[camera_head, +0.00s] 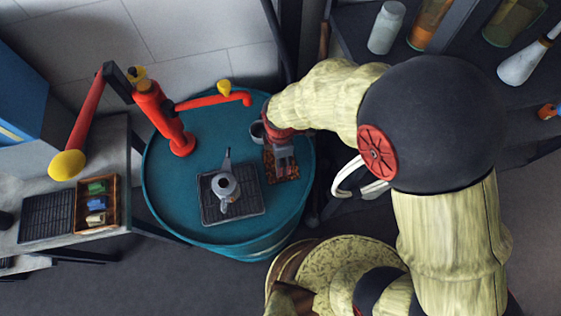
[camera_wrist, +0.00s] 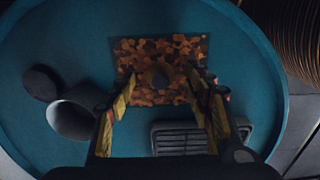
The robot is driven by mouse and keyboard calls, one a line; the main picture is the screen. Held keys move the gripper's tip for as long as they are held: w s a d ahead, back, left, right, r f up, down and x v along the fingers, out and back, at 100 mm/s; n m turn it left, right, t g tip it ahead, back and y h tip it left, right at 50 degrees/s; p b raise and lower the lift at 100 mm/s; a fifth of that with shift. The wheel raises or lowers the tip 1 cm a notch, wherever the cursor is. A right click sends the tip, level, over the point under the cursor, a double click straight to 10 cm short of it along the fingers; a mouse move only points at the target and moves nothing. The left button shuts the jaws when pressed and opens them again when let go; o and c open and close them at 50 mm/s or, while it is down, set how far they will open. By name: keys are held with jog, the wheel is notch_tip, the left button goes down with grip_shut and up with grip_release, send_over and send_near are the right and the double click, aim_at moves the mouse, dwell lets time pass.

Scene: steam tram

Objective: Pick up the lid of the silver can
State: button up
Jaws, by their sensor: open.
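A silver-grey can (camera_wrist: 88,97) stands on the blue drum top, at the left in the wrist view; in the head view it shows partly behind my gripper (camera_head: 258,131). A dark flat disc (camera_wrist: 40,82) lies beside it; I cannot tell whether this is a lid or a shadow. My gripper (camera_wrist: 164,84) is open and points down over a brown-orange patterned mat (camera_wrist: 185,50), right of the can. A small dark rounded thing (camera_wrist: 157,77) shows between the fingertips over the mat; I cannot tell whether it is a lid knob. In the head view my gripper (camera_head: 284,160) hides part of the mat.
The round blue drum top (camera_head: 185,225) also bears a dark grate (camera_head: 250,206) with a grey kettle-like pot (camera_head: 225,187) and a red jointed arm (camera_head: 160,115). A bench with a small tray (camera_head: 98,225) stands left. Shelves with bottles (camera_head: 386,27) are at the upper right.

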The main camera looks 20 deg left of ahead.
jog(key=shift+f, duration=0.1)
jog(key=shift+c, duration=1.3)
jog(key=c, duration=0.6)
